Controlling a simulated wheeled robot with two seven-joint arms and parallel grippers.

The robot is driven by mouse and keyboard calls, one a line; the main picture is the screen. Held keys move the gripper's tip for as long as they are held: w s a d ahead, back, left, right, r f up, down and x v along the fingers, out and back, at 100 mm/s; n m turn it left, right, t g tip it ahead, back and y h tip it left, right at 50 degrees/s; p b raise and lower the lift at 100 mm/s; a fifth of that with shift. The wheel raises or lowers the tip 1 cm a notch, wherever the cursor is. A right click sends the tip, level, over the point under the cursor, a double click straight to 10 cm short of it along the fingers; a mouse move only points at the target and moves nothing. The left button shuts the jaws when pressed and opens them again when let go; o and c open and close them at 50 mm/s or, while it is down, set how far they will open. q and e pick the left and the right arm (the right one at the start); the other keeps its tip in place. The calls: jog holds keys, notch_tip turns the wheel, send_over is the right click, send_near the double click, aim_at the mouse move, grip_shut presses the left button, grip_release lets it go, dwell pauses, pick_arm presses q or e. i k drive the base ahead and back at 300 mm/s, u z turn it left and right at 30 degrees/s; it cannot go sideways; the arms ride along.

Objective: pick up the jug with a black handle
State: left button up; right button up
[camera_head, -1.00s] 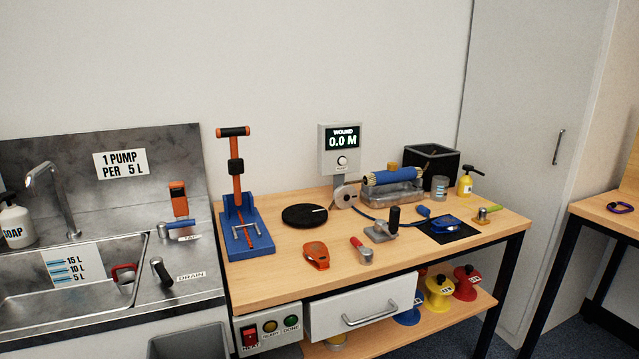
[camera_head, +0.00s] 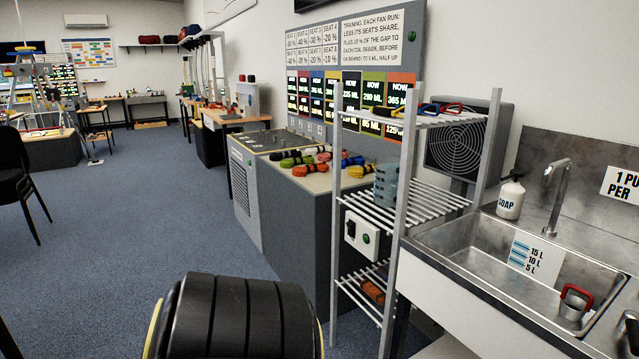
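I cannot make out a jug with a black handle in this view. A small metal jug with a red handle (camera_head: 574,303) stands in the right part of the sink (camera_head: 470,262). Several small items with coloured handles, among them a red one (camera_head: 452,107), lie on the top shelf of the wire rack (camera_head: 402,180); they are too small to identify surely. Neither of my grippers is in view.
Blue-carpeted floor (camera_head: 120,230) is open at the left. A black chair (camera_head: 20,175) stands at the far left. A grey bench with coloured rope coils (camera_head: 315,170) stands behind the rack. A large black ribbed shape, unidentified, fills the bottom foreground. A soap bottle (camera_head: 510,199) stands behind the sink.

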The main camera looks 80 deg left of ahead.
aim_at(386, 169)
jog(key=u, duration=2.6)
jog(key=i, duration=1)
jog(key=u, duration=0.45)
